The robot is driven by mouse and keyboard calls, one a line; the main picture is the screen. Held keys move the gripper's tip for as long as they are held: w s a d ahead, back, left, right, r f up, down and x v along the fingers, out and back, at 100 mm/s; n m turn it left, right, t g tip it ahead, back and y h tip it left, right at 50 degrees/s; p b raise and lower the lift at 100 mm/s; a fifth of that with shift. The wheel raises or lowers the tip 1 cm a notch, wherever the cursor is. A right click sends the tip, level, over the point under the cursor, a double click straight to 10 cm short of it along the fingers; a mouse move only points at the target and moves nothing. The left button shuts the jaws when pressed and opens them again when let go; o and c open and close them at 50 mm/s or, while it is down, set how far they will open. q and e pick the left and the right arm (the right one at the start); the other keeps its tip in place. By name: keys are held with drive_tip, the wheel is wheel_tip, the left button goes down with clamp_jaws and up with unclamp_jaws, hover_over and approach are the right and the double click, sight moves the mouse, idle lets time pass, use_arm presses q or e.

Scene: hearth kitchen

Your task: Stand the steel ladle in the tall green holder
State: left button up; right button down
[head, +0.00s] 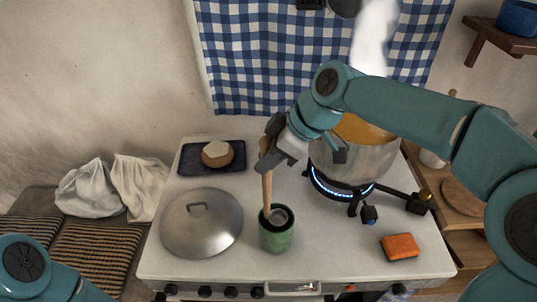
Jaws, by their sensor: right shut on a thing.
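The steel ladle has a pale wooden handle (267,188) and a small grey bowl (279,215). It hangs bowl down, close to upright. My right gripper (271,150) is shut on the upper part of the handle. The tall green holder (276,239) stands upright on the stove top, below the gripper. The bowl shows at the holder's dark mouth; I cannot tell how deep it sits or whether it touches the rim. Part of my left arm shows at the lower left, but its gripper is out of view.
A steel lid (202,228) lies close left of the holder. A pot (370,163) of orange soup steams on the lit blue burner (333,190) behind right. A dark tray (190,159) bears a round loaf (217,154). An orange sponge (400,246) lies right; the front middle is clear.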

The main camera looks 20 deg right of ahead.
wheel_tip(320, 180, down, 4)
drive_tip(key=b, duration=0.3)
drive_tip(key=shift+f+b, duration=0.25)
drive_tip(key=shift+b, duration=0.05)
drive_tip(key=shift+s+d, duration=0.1)
